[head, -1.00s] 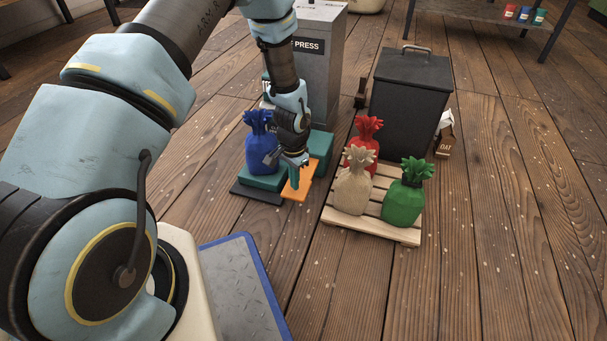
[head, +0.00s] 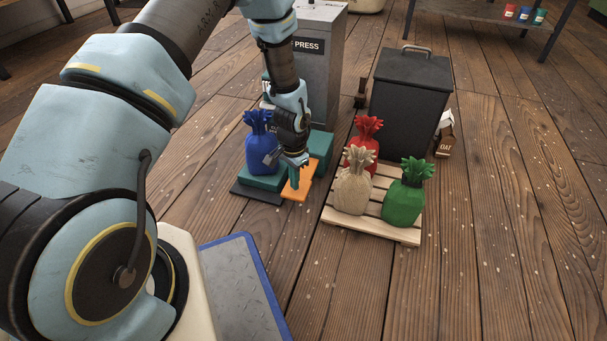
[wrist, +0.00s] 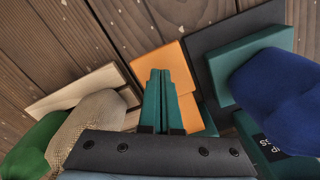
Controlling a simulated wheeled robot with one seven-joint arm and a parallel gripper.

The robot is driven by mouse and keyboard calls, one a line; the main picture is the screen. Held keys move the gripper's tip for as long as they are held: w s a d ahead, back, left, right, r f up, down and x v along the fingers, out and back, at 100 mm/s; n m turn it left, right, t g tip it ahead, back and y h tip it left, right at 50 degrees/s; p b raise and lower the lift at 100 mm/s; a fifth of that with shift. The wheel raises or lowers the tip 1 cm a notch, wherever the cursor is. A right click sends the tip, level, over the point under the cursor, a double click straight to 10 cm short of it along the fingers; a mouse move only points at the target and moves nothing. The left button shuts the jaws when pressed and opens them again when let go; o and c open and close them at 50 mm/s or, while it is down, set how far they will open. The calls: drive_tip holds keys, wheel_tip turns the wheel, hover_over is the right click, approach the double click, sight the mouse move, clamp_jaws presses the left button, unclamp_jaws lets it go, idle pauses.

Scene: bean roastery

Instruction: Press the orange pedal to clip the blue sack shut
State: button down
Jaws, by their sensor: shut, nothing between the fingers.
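The blue sack (head: 259,150) stands upright on a teal block of the press at left, its gathered top showing no clip that I can make out. It also shows in the wrist view (wrist: 280,95). The orange pedal (head: 299,190) lies low beside the sack, to its right. In the wrist view the pedal (wrist: 160,60) shows beneath and around my fingers. My gripper (head: 294,186) is shut and empty, pointing down over the pedal. In the wrist view its teal fingertips (wrist: 160,76) are together over the pedal; whether they touch it I cannot tell.
A slatted pallet (head: 400,232) at right holds a red sack (head: 364,155), a beige sack (head: 353,190) and a green sack (head: 404,202). A dark lidded bin (head: 408,105) stands behind it. A grey press cabinet (head: 318,85) stands behind my gripper. The floor in front is clear.

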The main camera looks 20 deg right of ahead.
sight(294, 192)
drive_tip(key=shift+f, duration=0.15)
drive_tip(key=shift+f+b, duration=0.8)
drive_tip(key=shift+f, duration=0.75)
drive_tip(key=shift+f+b, duration=0.45)
drive_tip(key=shift+f, duration=0.4)
drive_tip(key=shift+r, duration=0.15)
wheel_tip(294, 192, up, 9)
drive_tip(key=p, duration=0.8)
